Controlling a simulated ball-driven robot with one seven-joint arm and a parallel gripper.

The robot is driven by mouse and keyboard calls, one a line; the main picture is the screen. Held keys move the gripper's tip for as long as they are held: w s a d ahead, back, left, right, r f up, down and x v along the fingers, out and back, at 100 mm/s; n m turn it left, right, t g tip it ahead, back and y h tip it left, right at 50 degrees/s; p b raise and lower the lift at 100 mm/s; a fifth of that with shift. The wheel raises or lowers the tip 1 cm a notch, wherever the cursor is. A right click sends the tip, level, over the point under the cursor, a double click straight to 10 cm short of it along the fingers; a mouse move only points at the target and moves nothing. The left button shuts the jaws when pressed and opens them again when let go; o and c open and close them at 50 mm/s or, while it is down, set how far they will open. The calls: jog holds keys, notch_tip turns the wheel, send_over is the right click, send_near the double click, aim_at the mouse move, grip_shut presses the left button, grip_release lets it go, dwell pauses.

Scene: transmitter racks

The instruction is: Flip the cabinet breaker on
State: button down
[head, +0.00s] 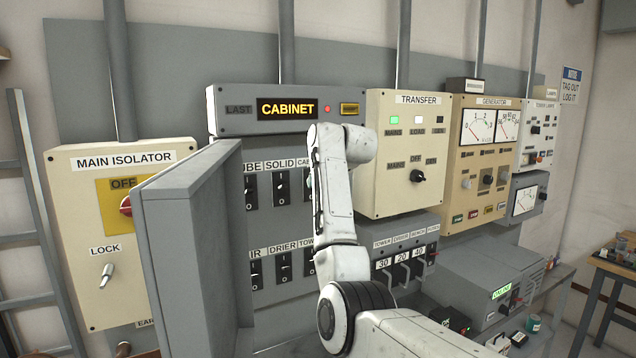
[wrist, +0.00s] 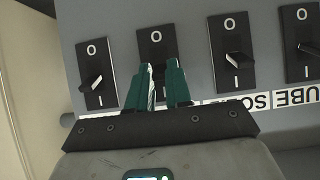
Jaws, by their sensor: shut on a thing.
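The cabinet breaker (wrist: 151,45) is a black plate with a white O mark, third from the right in the wrist view's row. My gripper (wrist: 163,70) has its two teal fingers over this plate, shut on its lever. The fingers hide the lever, so I cannot tell its position. In the head view, my white arm covers most of this breaker and my fingers. Only the start of its "CA" label (head: 304,161) shows, right of the SOLID breaker (head: 281,187). Above, a lit display reads CABINET (head: 287,109), beside a red lamp (head: 327,109).
An open grey cabinet door (head: 170,250) stands out left of the breakers. Neighbouring breakers (wrist: 97,78) and (wrist: 232,55) sit close on both sides of my fingers. A lower breaker row (head: 283,270) is below. The transfer box (head: 410,150) juts out to the right.

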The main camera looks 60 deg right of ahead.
jog(key=shift+r, duration=0.1)
dwell(0.3)
jog(key=c, duration=1)
grip_release()
jog(key=shift+w, duration=0.1)
jog(key=shift+c, duration=0.2)
jog(key=b+v, duration=0.3)
jog(key=v, duration=0.7)
jog(key=shift+s+r+b, duration=0.2)
jog(key=shift+s+b, duration=0.15)
